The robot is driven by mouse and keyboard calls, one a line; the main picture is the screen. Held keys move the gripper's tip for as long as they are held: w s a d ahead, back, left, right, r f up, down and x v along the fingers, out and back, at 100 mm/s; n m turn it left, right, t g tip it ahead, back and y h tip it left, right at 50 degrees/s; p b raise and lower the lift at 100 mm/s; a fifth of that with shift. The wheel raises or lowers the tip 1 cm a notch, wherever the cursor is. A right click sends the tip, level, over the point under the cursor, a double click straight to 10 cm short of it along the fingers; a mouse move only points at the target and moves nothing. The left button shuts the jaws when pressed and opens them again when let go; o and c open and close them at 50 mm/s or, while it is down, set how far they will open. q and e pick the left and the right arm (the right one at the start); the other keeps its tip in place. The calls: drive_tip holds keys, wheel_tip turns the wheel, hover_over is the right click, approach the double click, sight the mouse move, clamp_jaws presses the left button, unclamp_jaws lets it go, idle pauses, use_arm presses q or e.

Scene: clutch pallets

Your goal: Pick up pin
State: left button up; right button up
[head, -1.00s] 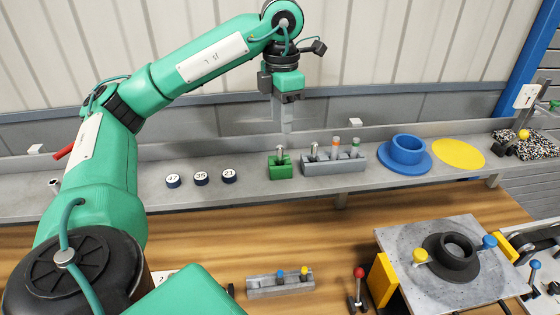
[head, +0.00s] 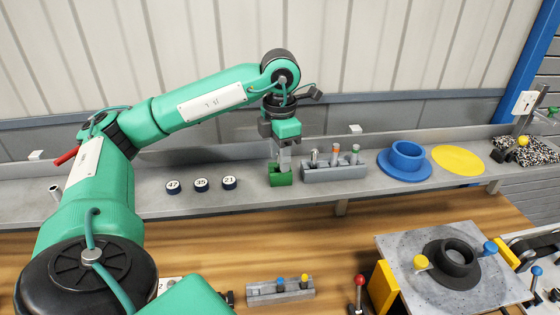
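My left gripper (head: 285,168) points straight down at the small green block (head: 280,179) on the grey shelf. Its fingertips are at the top of the block, where they cover the metal pin that stood in it. The pin is hidden now, and I cannot tell whether the fingers are open or shut around it. Just right of it, a grey block (head: 335,174) holds upright pins: a plain metal pin (head: 314,157), one with an orange top (head: 335,149) and one with a green top (head: 354,149). My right gripper is not in view.
Numbered dark discs (head: 201,184) lie on the shelf to the left. A blue flanged ring (head: 405,170) and a yellow disc (head: 458,160) lie to the right. Below are a grey holder (head: 265,294) with blue and yellow knobs and a metal plate fixture (head: 400,255) with a black ring.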

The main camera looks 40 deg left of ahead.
use_arm(q)
drive_tip(key=shift+f, duration=0.4)
drive_tip(key=shift+c, duration=0.2)
clamp_jaws()
drive_tip(key=shift+r, duration=0.1)
